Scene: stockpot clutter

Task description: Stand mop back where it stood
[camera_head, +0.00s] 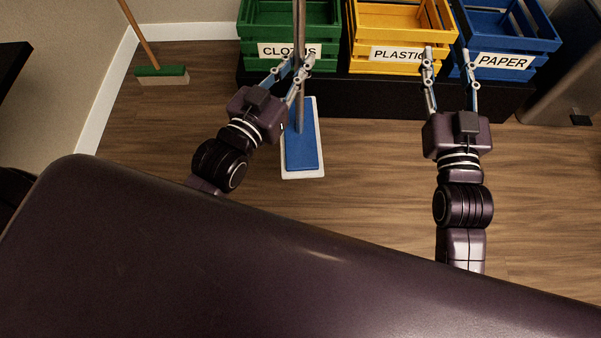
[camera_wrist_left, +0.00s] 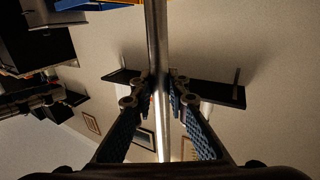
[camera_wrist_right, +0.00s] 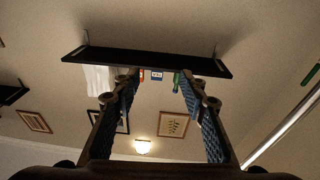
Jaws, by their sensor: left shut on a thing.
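The mop has a grey metal pole (camera_head: 299,28) and a flat blue head with a white edge (camera_head: 303,150). In the head view the head is low, near the wooden floor in front of the crates; I cannot tell whether it touches. My left gripper (camera_head: 297,66) is shut on the pole, which also runs between its fingers in the left wrist view (camera_wrist_left: 158,40). The pole looks roughly upright. My right gripper (camera_head: 450,52) is open and empty, in front of the yellow and blue crates. Its spread fingers also show in the right wrist view (camera_wrist_right: 157,82).
Green (camera_head: 262,28), yellow (camera_head: 385,25) and blue (camera_head: 510,40) crates stand on a black base (camera_head: 380,90). A broom with a green head (camera_head: 160,71) stands by the left wall. A grey bin (camera_head: 570,70) stands at right. The wooden floor (camera_head: 370,180) between the arms is clear.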

